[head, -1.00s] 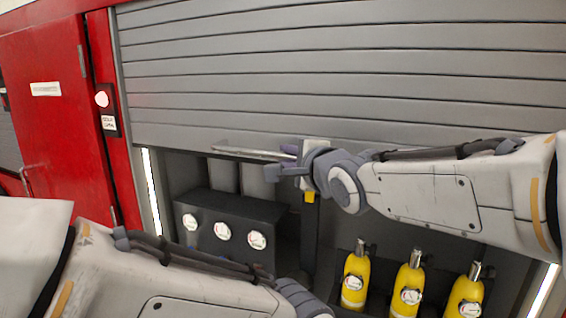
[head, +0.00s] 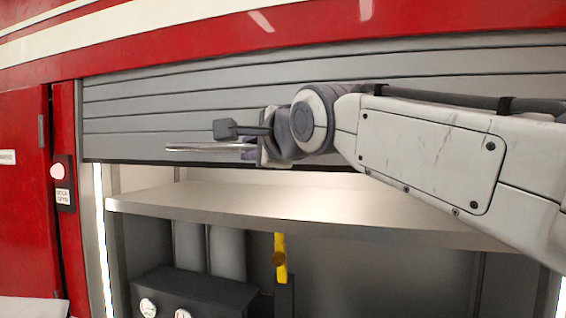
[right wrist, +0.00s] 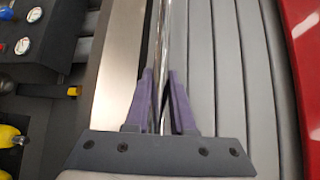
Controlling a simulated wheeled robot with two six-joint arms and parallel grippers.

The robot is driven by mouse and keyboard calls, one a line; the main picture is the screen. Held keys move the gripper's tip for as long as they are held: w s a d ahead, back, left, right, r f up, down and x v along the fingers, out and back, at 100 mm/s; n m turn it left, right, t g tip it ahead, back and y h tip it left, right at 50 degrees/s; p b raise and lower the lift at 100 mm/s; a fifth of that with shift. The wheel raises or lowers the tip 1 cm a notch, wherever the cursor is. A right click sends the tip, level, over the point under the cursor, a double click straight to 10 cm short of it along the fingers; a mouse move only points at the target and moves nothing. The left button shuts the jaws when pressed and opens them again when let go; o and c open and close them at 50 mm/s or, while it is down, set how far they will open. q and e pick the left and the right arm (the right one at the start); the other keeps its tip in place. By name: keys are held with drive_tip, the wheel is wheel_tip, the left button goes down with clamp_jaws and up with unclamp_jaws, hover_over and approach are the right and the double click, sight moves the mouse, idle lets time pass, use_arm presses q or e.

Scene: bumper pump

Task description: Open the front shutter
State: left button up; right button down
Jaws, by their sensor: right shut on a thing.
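The front shutter (head: 200,105) is a grey slatted roller door, partly raised, with its lower edge above a metal shelf. A shiny metal bar handle (head: 205,147) runs along its bottom. My right gripper (head: 250,147) is at this bar, and its arm comes in from the right. In the right wrist view, the purple fingers of the gripper (right wrist: 162,105) are closed on the bar (right wrist: 163,50), one on each side, with the shutter slats (right wrist: 230,70) to the right. My left gripper is out of view.
The shelf (head: 300,215) spans the compartment below the shutter. Under it are a dark gauge box (head: 195,290) and a yellow-handled tool (head: 280,258). Yellow cylinders (right wrist: 10,137) show in the right wrist view. A red door (head: 25,220) is at the left.

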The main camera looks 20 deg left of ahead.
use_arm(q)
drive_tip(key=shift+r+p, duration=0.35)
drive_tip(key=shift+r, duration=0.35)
use_arm(e)
drive_tip(key=shift+s+r, duration=0.15)
drive_tip(key=shift+r, duration=1.1)
drive_tip(key=c, duration=0.9)
unclamp_jaws()
drive_tip(key=shift+o, duration=0.7)
drive_tip(key=shift+s, duration=0.15)
drive_tip(key=shift+f, duration=0.15)
drive_tip(key=shift+d, duration=0.15)
use_arm(q)
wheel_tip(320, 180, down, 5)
drive_tip(key=b, duration=0.5)
use_arm(e)
drive_tip(key=v, duration=1)
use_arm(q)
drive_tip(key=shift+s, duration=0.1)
